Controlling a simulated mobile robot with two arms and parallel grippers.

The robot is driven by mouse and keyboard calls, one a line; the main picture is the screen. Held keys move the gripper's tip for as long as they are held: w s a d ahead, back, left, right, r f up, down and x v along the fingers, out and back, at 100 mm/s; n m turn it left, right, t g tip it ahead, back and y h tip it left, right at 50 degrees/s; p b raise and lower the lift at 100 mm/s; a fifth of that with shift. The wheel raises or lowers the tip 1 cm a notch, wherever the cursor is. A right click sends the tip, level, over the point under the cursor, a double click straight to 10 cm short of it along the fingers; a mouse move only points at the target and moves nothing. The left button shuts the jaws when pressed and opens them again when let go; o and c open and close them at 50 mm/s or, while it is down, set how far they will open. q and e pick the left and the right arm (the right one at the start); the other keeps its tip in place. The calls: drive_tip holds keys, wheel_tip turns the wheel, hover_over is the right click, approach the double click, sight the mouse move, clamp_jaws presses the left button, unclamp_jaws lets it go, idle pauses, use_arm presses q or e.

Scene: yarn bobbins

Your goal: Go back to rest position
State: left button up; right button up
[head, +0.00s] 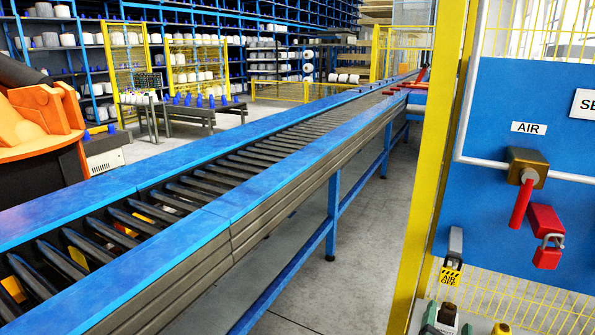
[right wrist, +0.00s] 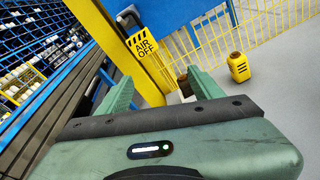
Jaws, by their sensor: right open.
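My right gripper (head: 449,322) shows only by its fingertips at the bottom edge of the head view, below the black and yellow AIR OFF tag (head: 451,277). In the right wrist view my right gripper (right wrist: 162,74) has its two green fingers spread apart, with nothing held between them. The AIR OFF tag (right wrist: 142,42) hangs beyond the fingers, in front of the yellow post (right wrist: 150,80). A small brown-topped thing shows beside the right finger, partly hidden. My left gripper is in neither view.
A blue panel (head: 500,95) carries a red-handled valve (head: 521,200) and a red padlock (head: 547,252). A yellow post (head: 428,200) stands beside it. A long blue roller conveyor (head: 240,195) runs to the back. An orange machine (head: 40,140) is at left. Grey floor (head: 350,270) is clear between.

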drive_tip(key=s+a+f+m+g+y, duration=0.3)
drive_tip(key=s+a+f+m, duration=0.25)
drive_tip(key=s+m, duration=0.3)
drive_tip(key=s+a+f+m+g+y, duration=0.35)
drive_tip(key=s+f+m, duration=0.3)
drive_tip(key=s, duration=0.25)
drive_tip(key=s+a+f+m+g+y, duration=0.2)
drive_tip(key=s+a+f+m+g, duration=0.25)
drive_tip(key=s+m, duration=0.45)
wheel_tip(320, 180, down, 26)
drive_tip(key=s, duration=0.2)
drive_tip(key=s+d+f+n+g, duration=0.1)
drive_tip(key=s+d+f, duration=0.1)
drive_tip(key=s+f, duration=1.4)
drive_tip(key=shift+s+d+g, duration=0.2)
drive_tip(key=shift+d+g, duration=0.2)
drive_tip(key=shift+f, duration=0.1)
